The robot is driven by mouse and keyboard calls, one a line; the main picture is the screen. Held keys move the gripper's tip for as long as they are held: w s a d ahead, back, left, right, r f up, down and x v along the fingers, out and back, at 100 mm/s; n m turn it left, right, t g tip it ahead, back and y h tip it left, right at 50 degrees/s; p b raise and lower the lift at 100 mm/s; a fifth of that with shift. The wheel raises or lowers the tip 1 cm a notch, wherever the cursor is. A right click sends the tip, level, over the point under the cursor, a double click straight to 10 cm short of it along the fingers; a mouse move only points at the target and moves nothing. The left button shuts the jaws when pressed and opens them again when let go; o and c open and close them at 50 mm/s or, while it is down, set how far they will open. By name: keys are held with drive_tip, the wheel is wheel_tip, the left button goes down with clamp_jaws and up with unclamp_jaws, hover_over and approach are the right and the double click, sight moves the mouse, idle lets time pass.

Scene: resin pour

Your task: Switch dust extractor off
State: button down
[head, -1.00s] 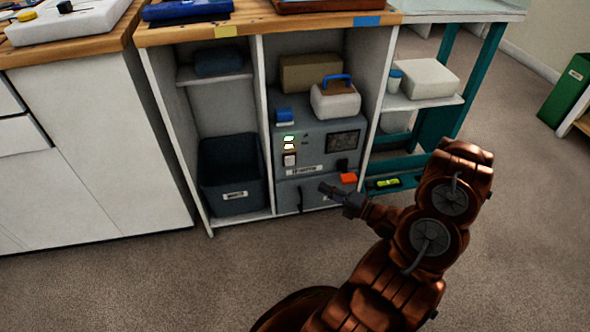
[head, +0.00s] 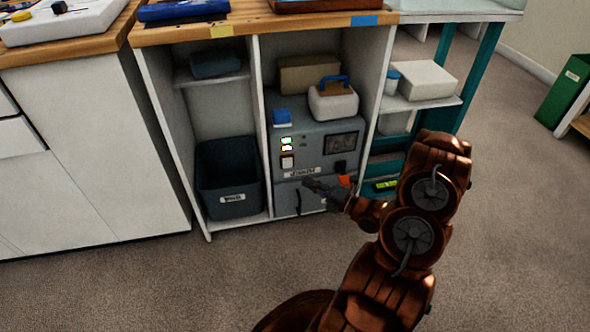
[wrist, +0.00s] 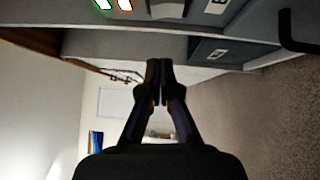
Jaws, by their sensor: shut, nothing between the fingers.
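The dust extractor (head: 312,140) is a grey cabinet unit in the middle bay under the wooden bench. Its front has lit green and white indicators (head: 286,143), a pale switch (head: 287,162) below them, a dark panel and a label. My gripper (head: 308,183) is shut and empty, just in front of the unit's lower front, below and right of the switch. In the wrist view, my gripper (wrist: 160,65) points at the unit's grey front; the lit indicators (wrist: 115,4) show at the top edge. I cannot tell whether the fingertips touch the front.
A dark bin (head: 230,178) stands in the left bay. A white container with a blue handle (head: 333,100) and a brown box (head: 309,75) sit on the unit. The floor in front is clear.

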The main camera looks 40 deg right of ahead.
sight(285, 162)
drive_tip(key=shift+w+a+r+b, duration=0.15)
drive_tip(key=shift+w+b, duration=0.3)
drive_tip(key=shift+w, duration=0.9)
drive_tip(key=shift+w+d+r+b, duration=0.15)
drive_tip(key=shift+w+b, duration=0.3)
drive_tip(key=shift+w, duration=0.85)
drive_tip(key=shift+w+a+r+b, duration=0.15)
drive_tip(key=shift+w+b, duration=0.3)
drive_tip(key=shift+w, duration=0.9)
